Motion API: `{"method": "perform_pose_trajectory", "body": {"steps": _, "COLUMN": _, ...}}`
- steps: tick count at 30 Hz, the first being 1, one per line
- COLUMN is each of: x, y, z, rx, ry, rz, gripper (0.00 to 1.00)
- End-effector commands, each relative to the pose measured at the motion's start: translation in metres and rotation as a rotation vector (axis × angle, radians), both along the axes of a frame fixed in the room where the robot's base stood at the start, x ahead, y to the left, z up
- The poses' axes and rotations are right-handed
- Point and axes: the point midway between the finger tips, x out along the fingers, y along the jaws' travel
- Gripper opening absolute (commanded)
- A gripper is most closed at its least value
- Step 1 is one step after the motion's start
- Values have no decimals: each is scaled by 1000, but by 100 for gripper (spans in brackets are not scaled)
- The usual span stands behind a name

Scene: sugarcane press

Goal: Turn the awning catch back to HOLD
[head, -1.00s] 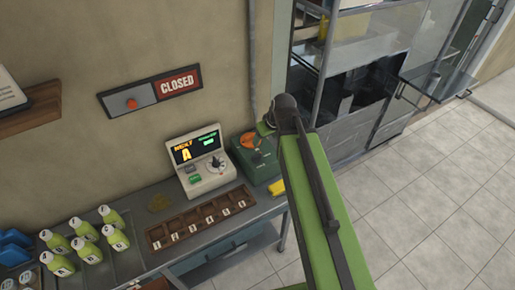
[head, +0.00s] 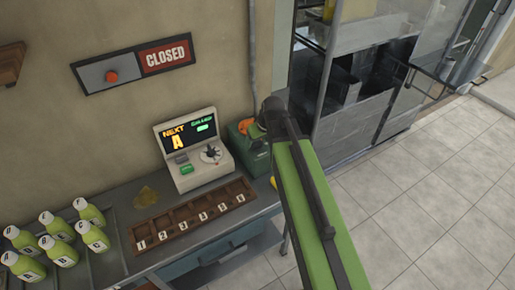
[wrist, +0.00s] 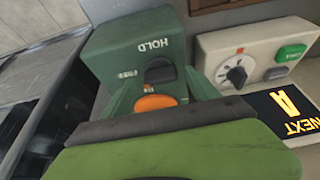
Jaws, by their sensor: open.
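The awning catch is a dark green box (wrist: 112,48) with HOLD and FREE lettering, an orange part (wrist: 155,103) and a black lever or knob (wrist: 160,72). In the wrist view the lettering appears upside down. My gripper (wrist: 158,80) is open, with a green finger on each side of the orange part and the black piece. I cannot tell whether the fingers touch them. In the head view the green box (head: 238,142) is at the right end of the counter, partly hidden by my arm, with a bit of orange showing.
A beige console (head: 192,172) with a dial and a NEXT A screen stands left of the catch. A numbered wooden tray (head: 160,229), several green bottles (head: 62,252) and a yellow-brown patch (head: 146,196) are on the counter. A CLOSED sign (head: 166,56) hangs above. Tiled floor is clear at right.

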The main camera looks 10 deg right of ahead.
Motion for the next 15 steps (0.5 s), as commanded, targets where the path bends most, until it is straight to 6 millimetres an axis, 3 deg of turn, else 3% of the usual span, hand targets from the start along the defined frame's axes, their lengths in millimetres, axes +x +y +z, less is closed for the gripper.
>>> {"method": "perform_pose_trajectory", "body": {"steps": 1, "x": 1, "y": 1, "z": -8, "rx": 0, "ry": 0, "rz": 0, "gripper": 69}}
{"method": "perform_pose_trajectory", "body": {"steps": 9, "x": 1, "y": 2, "z": -6, "rx": 0, "ry": 0, "rz": 1, "gripper": 69}}
{"method": "perform_pose_trajectory", "body": {"steps": 15, "x": 1, "y": 2, "z": -6, "rx": 0, "ry": 0, "rz": 1, "gripper": 43}}
